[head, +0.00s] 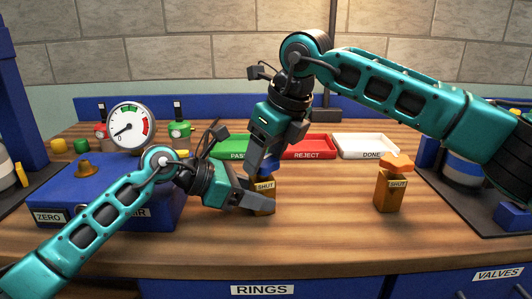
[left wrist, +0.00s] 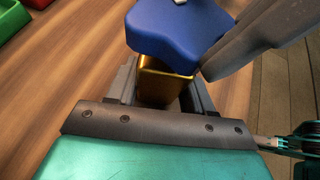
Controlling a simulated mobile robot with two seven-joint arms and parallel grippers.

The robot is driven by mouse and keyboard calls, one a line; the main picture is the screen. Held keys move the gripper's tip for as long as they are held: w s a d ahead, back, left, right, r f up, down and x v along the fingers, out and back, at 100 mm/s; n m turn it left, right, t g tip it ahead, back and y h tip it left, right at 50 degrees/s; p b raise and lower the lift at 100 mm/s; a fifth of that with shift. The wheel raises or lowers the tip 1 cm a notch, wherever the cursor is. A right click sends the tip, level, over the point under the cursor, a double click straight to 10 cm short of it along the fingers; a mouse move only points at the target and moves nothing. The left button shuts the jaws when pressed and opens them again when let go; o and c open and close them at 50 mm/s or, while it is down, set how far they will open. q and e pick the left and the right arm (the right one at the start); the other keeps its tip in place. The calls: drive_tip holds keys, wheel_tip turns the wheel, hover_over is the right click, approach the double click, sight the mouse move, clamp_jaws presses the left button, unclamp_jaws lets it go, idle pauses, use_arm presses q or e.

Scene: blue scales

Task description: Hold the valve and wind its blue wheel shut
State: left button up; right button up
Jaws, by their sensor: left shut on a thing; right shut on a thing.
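The valve has a brass, box-shaped body (head: 264,184) with a SHUT label and a blue wheel (head: 269,164) on top. It stands upright at the middle front of the table. My left gripper (head: 256,203) is shut on the brass body from the left, low down. In the left wrist view, the body (left wrist: 168,80) sits between its fingers, under the lobed blue wheel (left wrist: 175,32). My right gripper (head: 264,160) points down from above and is shut on the blue wheel, covering much of it. One of its dark fingers also shows beside the wheel in the left wrist view.
A second brass valve (head: 388,192) with an orange wheel (head: 397,163) stands to the right. Behind are a green PASS tray (head: 232,146), a red REJECT tray (head: 308,146) and a white DONE tray (head: 365,146). A blue box (head: 75,190) with a dial gauge (head: 131,125) stands left.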

drive_tip(key=shift+m, duration=0.3)
drive_tip(key=m, duration=0.2)
drive_tip(key=m+t+h, duration=0.1)
drive_tip(key=m, duration=0.1)
drive_tip(key=m+h, duration=0.1)
drive_tip(key=shift+s+a+m, duration=0.15)
drive_tip(key=shift+a+m, duration=0.15)
drive_tip(key=shift+m, duration=0.1)
drive_tip(key=m+h, duration=0.1)
drive_tip(key=m, duration=0.1)
drive_tip(key=m+h, duration=0.1)
drive_tip(key=m, duration=0.2)
drive_tip(key=shift+a+m+t, duration=0.2)
drive_tip(key=shift+m+t, duration=0.1)
drive_tip(key=o, duration=1.1)
drive_tip(key=shift+c, duration=0.2)
